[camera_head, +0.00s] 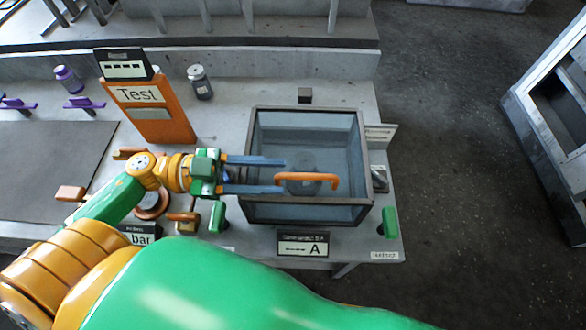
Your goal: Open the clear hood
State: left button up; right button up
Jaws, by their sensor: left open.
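The clear hood (345,122) is a see-through box with a dark frame on the grey bench, and it looks closed. An orange bar handle (320,177) is on it. A round grey thing shows dimly through the hood. My left gripper (284,175) reaches in from the left over the hood. Its two blue-grey fingers are apart, with the tips at the left end of the handle. I cannot tell whether they touch it. My right gripper is not in view.
An orange "Test" panel (150,110) and a grey jar (200,82) stand behind and left of the hood. An "A" sign (303,243) is at its front. Green blocks (390,222) stand near the bench's front edge. Open floor lies to the right.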

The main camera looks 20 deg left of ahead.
aim_at(292, 174)
pick_arm(q)
jog(key=x, duration=0.4)
jog(key=shift+w+r+p, duration=0.1)
jog(key=shift+p, duration=0.2)
grip_shut()
dwell(1.1)
